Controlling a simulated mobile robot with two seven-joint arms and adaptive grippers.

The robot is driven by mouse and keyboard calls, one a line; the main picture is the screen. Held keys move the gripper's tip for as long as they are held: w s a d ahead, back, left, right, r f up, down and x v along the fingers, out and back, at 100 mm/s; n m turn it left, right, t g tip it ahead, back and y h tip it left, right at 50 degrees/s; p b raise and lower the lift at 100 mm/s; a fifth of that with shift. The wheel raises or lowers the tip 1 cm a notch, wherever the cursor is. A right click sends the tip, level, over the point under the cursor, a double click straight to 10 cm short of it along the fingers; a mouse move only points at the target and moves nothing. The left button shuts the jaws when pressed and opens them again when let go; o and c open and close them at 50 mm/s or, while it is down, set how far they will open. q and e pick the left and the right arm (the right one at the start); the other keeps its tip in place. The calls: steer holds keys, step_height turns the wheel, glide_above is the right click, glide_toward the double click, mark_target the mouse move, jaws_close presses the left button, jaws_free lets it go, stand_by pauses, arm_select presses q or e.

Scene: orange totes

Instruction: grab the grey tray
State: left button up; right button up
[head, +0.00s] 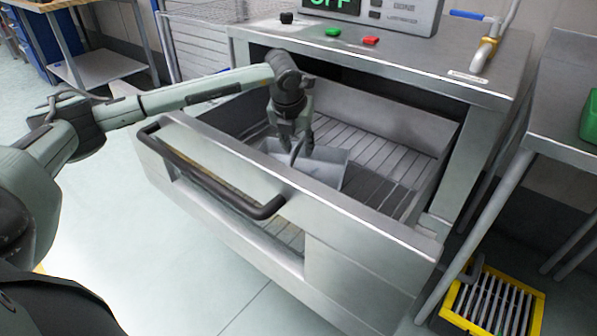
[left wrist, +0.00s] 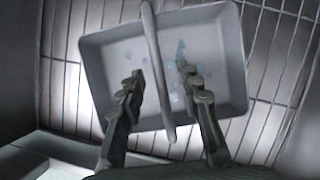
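The grey tray (head: 325,171) lies inside the open metal drawer (head: 375,258), on its slatted floor. In the left wrist view the tray (left wrist: 225,60) is a shallow rectangle with a bar-like handle (left wrist: 152,45) across its middle and a few pale blue bits inside. My left gripper (head: 300,148) reaches down into the drawer over the tray. In the left wrist view its two fingers (left wrist: 160,72) are apart, one on each side of the handle. I cannot tell whether either finger touches it. My right gripper is not in view.
The drawer's front wall carries a dark bar handle (head: 222,190). Above is a metal top (head: 400,62) with green and red buttons and a display reading OFF. A metal table (head: 565,115) stands at right. A yellow-framed grate (head: 490,300) is on the floor.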

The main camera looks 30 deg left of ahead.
arm_select(q)
steer(key=shift+f, duration=0.15)
stand_by(0.3)
jaws_close()
